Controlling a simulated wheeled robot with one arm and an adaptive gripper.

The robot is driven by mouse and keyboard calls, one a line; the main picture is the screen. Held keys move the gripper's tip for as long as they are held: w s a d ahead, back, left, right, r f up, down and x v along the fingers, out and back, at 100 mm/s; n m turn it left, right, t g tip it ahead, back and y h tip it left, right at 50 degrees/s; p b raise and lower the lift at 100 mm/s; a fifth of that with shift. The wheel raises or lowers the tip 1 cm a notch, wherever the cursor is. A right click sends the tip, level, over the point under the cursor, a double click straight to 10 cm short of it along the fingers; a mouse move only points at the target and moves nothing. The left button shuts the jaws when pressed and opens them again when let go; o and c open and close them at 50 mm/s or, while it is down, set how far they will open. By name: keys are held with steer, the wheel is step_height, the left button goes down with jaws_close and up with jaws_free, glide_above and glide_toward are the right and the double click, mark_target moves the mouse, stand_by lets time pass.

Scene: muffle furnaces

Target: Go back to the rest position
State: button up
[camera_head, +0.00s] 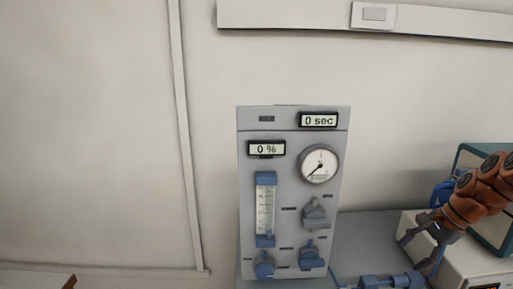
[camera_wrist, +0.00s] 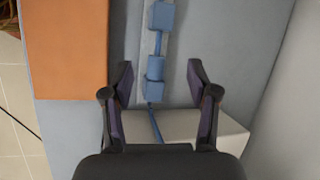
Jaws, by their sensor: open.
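My gripper (camera_head: 421,246) is at the right of the head view, at the end of my orange arm. In the wrist view my gripper (camera_wrist: 158,80) has its two dark fingers spread apart, with nothing between them. It is above the bench. A blue fitting with two blocks (camera_wrist: 156,68) lies beyond the fingertips, apart from them. It also shows in the head view (camera_head: 390,281), below my gripper. A pale box (camera_wrist: 180,127) is partly hidden behind the fingers; it is also at the lower right of the head view (camera_head: 470,262).
A grey control panel (camera_head: 290,190) stands on the bench (camera_head: 365,235), with a round gauge, blue knobs and displays reading "0 %" and "0 sec". A teal-edged unit (camera_head: 480,155) stands behind my arm. An orange-brown surface (camera_wrist: 66,45) is at the wrist view's upper left.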

steer(key=s+a+r+n+g+h+p, duration=0.15)
steer(key=s+a+r+n, duration=0.3)
steer(key=a, duration=0.55)
steer(key=s+a+r+n+g+p, duration=0.1)
steer(key=s+a+r+n+p, duration=0.3)
steer(key=a, duration=0.7)
steer(key=s+a+f+n+g+h+p, duration=0.1)
steer(key=s+n, duration=0.3)
steer(key=s, duration=0.5)
steer(key=s+a+f+n+g+h+p, duration=0.1)
steer(key=s+a+n+h+p, duration=0.1)
steer(key=s, duration=0.7)
steer(key=shift+s+a+f+n+p, duration=0.15)
steer(key=shift+s+a+n+p, duration=0.25)
steer(key=shift+a+n+p, duration=0.45)
